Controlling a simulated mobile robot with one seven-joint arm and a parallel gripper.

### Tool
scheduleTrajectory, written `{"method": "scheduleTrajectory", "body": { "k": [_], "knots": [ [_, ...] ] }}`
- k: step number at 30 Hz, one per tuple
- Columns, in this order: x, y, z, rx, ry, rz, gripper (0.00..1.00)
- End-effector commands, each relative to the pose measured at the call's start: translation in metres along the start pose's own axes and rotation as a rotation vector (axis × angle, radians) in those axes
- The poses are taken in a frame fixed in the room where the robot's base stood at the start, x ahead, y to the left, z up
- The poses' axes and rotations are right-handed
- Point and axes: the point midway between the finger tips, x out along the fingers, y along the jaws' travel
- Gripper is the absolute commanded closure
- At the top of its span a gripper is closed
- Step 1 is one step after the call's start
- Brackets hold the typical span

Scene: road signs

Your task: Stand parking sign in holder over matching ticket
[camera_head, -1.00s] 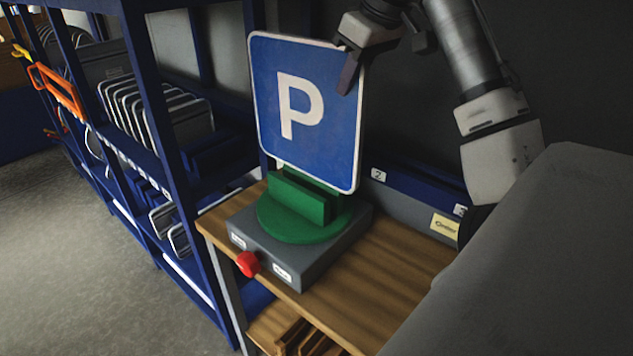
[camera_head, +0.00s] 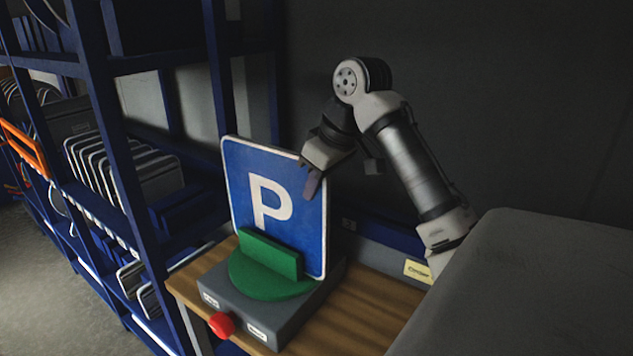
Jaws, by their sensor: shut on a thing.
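The parking sign (camera_head: 290,215) is a blue square plate with a white P and white rim, upright and slightly turned. Its lower part is behind the front block of the green holder (camera_head: 272,255), so I cannot tell whether its bottom edge is seated in the slot. The holder stands on a grey box (camera_head: 285,325). My gripper (camera_head: 312,185) is shut on the sign's upper right edge, one finger across its face. A yellow ticket (camera_head: 417,271) lies to the right on the bench; its print is too small to read.
The box has a red knob (camera_head: 221,324) and small white labels in front. A blue rack (camera_head: 105,150) with several grey plates stands close on the left. The wooden bench (camera_head: 360,310) has some bare room right of the box. A dark wall is behind.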

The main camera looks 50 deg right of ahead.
Motion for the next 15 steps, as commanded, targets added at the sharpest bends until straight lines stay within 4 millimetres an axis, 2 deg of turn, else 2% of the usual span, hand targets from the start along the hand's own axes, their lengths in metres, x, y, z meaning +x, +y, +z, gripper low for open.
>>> {"method": "scheduleTrajectory", "body": {
  "k": [2,3,7,15],
  "knots": [
    [0.0006,-0.0001,-0.0001,-0.001,0.004,0.0,1.0],
    [0.001,0.0,0.0003,0.0,0.0,0.0,0.82],
    [0.0008,0.0,0.0003,0.0,0.0,0.0,0.65],
    [0.0009,0.0,0.0004,0.0,0.0,0.0,0.64]
  ]
}}
